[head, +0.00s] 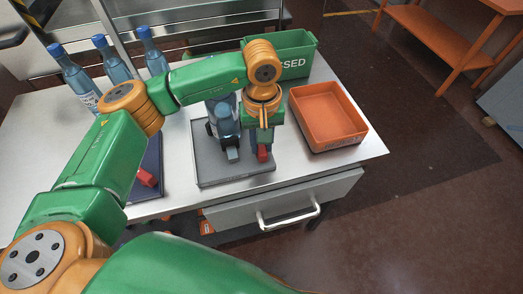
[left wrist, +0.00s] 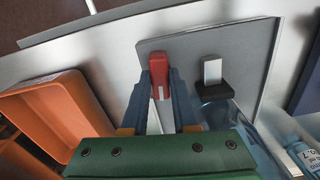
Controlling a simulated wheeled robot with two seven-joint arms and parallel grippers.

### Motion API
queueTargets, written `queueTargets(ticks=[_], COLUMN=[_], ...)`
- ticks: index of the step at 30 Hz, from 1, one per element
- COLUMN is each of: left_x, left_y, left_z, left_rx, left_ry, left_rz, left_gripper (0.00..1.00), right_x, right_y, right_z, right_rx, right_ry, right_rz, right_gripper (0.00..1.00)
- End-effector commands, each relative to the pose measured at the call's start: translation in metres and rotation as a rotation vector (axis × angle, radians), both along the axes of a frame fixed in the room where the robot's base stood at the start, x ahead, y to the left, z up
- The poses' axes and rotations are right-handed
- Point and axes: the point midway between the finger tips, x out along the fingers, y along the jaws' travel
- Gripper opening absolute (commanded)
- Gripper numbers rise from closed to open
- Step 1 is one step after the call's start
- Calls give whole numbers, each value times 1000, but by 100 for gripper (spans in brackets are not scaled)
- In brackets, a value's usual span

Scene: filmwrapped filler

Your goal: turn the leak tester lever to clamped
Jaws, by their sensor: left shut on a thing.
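The leak tester is a grey base plate (head: 207,172) on the metal table, with a blue bottle (head: 224,118) standing on it. Its red lever (head: 263,154) shows at the plate's right edge in the head view, just below my left gripper (head: 263,143). In the left wrist view the red lever (left wrist: 174,70) lies between the fingertips of my left gripper (left wrist: 163,84), which is shut on it. A dark clamp block with a pale top (left wrist: 212,78) sits beside the lever. Which setting the lever is in, I cannot tell. My right gripper is not in view.
An orange tray (head: 356,143) stands close right of the tester. A green bin (head: 306,58) stands behind. Several blue bottles (head: 73,75) stand at the back left. A dark blue mat (head: 152,158) with a red item (head: 146,178) lies left of the tester, partly behind my arm.

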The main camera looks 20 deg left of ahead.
Motion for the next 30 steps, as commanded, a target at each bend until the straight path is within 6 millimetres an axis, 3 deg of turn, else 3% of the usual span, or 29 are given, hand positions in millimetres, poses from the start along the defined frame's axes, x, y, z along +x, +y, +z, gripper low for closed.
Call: queueTargets(ticks=[3,12,30], left_x=[0,0,0], left_y=[0,0,0], left_z=[-7,-4,-1], left_rx=[1,1,0], left_ry=[0,1,4], left_rz=[-106,-374,-665], left_gripper=[0,0,0], right_x=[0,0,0], right_y=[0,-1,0], right_z=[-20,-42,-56], right_rx=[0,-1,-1], right_ry=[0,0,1], right_rz=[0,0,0], right_gripper=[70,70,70])
